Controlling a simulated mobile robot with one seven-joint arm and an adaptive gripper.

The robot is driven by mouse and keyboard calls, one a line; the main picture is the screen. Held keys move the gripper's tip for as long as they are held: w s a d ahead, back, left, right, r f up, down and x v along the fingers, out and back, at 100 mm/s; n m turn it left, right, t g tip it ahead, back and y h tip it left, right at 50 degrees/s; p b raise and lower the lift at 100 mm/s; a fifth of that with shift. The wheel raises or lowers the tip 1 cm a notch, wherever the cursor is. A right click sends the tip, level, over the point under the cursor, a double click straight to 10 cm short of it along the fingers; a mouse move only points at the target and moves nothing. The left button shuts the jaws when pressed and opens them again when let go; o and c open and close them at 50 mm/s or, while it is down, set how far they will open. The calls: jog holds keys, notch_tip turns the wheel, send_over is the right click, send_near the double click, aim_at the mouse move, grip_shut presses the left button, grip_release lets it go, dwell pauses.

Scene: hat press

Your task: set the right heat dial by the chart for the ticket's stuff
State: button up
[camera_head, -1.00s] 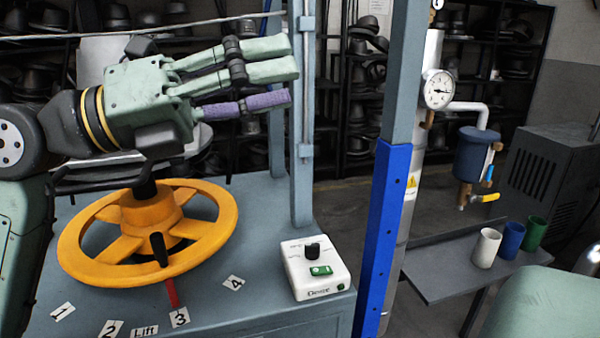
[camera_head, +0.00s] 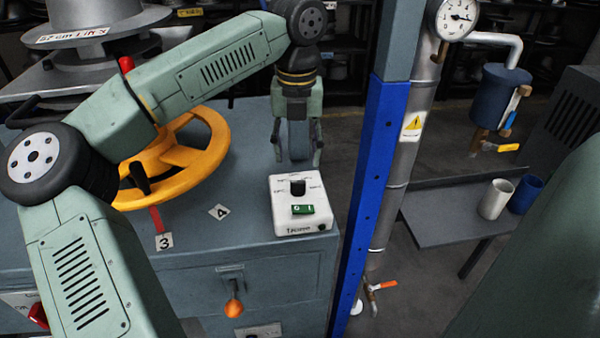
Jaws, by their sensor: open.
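A white control box (camera_head: 300,217) with a black dial knob (camera_head: 297,187) and a green switch (camera_head: 302,209) sits at the right end of the grey bench. The small marks around the knob are too small to read. My gripper (camera_head: 297,156) points down, open and empty, just above and behind the knob in the picture, apart from it. A white label (camera_head: 75,32) with hard-to-read lettering is on the metal hat form at upper left. I cannot make out a chart, or tell whether this label is the ticket.
A yellow handwheel (camera_head: 203,150) stands left of the box, partly behind my arm. A blue post (camera_head: 371,185) and a steel pipe (camera_head: 405,170) with a gauge (camera_head: 455,17) rise to the right. A side table (camera_head: 440,222) holds a white cup (camera_head: 496,199) and a blue cup (camera_head: 528,194).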

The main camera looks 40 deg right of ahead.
aim_at(298, 185)
notch_tip(298, 185, down, 8)
jog(key=shift+r+p, duration=0.2)
jog(key=shift+p, duration=0.55)
jog(key=shift+c, duration=0.3)
jog(key=shift+d, duration=0.1)
grip_shut()
